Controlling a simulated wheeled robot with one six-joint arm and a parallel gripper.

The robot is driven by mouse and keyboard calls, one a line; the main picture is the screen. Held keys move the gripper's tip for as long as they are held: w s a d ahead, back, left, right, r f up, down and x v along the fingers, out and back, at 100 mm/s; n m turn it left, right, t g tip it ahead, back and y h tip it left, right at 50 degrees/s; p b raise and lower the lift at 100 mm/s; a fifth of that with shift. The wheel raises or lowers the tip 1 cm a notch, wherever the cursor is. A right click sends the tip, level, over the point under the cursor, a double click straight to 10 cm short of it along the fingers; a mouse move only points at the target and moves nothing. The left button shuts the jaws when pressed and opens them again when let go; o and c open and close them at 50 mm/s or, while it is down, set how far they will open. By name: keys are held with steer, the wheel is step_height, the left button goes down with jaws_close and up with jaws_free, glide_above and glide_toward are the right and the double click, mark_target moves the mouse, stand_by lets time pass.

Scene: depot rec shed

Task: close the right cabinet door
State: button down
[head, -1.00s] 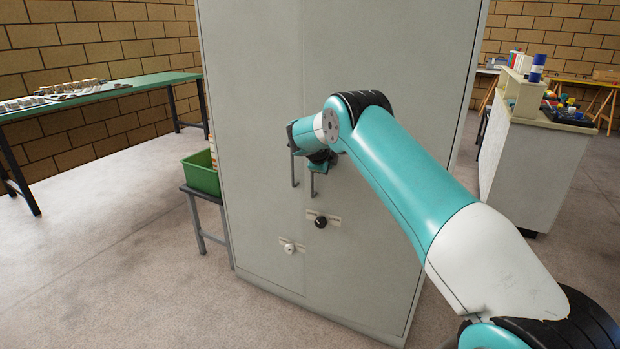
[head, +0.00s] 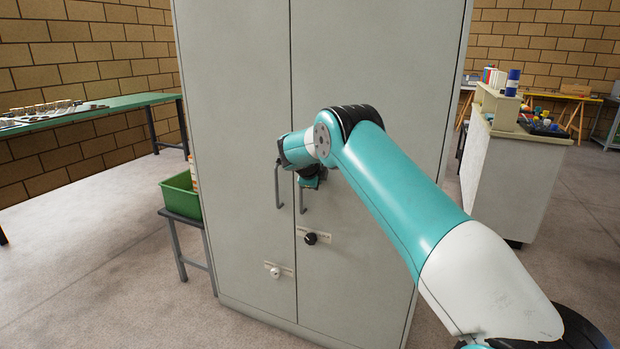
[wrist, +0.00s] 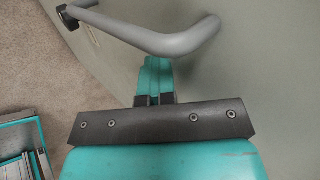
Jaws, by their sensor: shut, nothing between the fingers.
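The tall grey cabinet has a left door (head: 235,130) and a right door (head: 375,95). The right door looks flush, or nearly so, with the left along the narrow middle seam. The right door's bar handle (head: 302,200) hangs just below my gripper (head: 310,183); the left door's handle (head: 278,188) is beside it. In the wrist view my gripper (wrist: 154,75) has its teal fingers together and empty, close to the grey door face (wrist: 265,65). A bar handle (wrist: 160,40) crosses just beyond the fingertips. I cannot tell whether the fingers touch the door.
A black knob (head: 310,238) is on the right door and a white knob (head: 275,272) on the left. A green crate (head: 181,198) on a small stand is left of the cabinet. A white counter (head: 510,185) stands to the right. Floor (head: 80,270) at the left is clear.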

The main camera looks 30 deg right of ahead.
steer(key=a+f+b+v, duration=0.1)
steer(key=a+f+v, duration=0.1)
steer(key=v, duration=1.1)
steer(key=shift+s, duration=0.15)
